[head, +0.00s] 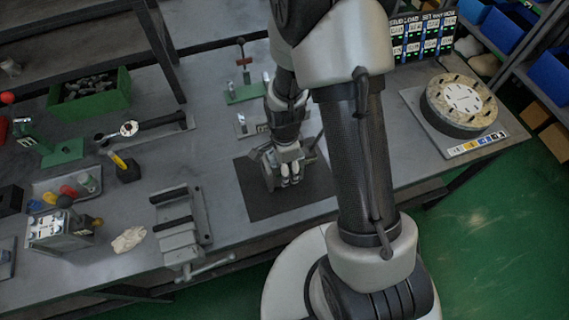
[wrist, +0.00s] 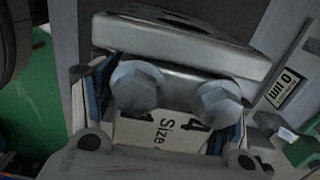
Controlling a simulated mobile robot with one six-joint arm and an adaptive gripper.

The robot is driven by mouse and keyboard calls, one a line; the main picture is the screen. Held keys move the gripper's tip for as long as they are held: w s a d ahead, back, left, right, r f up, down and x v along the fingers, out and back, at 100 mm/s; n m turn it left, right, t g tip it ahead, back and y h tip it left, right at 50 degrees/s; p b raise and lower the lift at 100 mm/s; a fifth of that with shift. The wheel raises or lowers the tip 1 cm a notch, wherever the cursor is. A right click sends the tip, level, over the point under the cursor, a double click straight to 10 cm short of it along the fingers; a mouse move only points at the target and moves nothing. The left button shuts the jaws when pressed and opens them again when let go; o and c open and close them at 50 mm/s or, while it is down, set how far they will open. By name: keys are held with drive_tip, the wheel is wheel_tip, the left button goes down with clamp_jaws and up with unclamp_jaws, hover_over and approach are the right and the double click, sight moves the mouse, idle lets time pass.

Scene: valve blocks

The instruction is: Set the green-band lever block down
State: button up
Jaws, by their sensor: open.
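My gripper (head: 287,158) is low over the dark mat (head: 258,201) on the bench. A grey metal block (head: 267,172) stands on the mat at my gripper, partly hidden by it. In the wrist view this block (wrist: 180,45) shows a metal top, two hex bolt heads and a white label reading "Size" and "4". My gripper (wrist: 165,125) is open, with a blue-edged finger on each side of the labelled face. I cannot make out a green band on the block, and its lever is not clear. Whether the fingers touch it is unclear.
A vise (head: 181,228) stands left of the mat. Another block with bolts and a dark knob (head: 58,230) is further left, near a crumpled rag (head: 129,239). A green stand (head: 246,93) is behind the mat. A round turntable (head: 458,104) is at right.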

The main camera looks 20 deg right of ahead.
drive_tip(key=shift+r, duration=0.1)
wheel_tip(320, 180, up, 12)
drive_tip(key=p, duration=0.4)
drive_tip(key=s+r+n+t, duration=0.2)
drive_tip(key=s+r+n, duration=0.5)
drive_tip(key=r+n, duration=0.2)
drive_tip(key=s+r+n+t, duration=0.2)
drive_tip(key=s+r+n, duration=0.6)
drive_tip(key=r, duration=0.6)
drive_tip(key=shift+s+r+n+t, duration=0.15)
drive_tip(key=shift+n+t, duration=0.15)
drive_tip(key=shift+n, duration=0.2)
drive_tip(key=shift+c, duration=0.2)
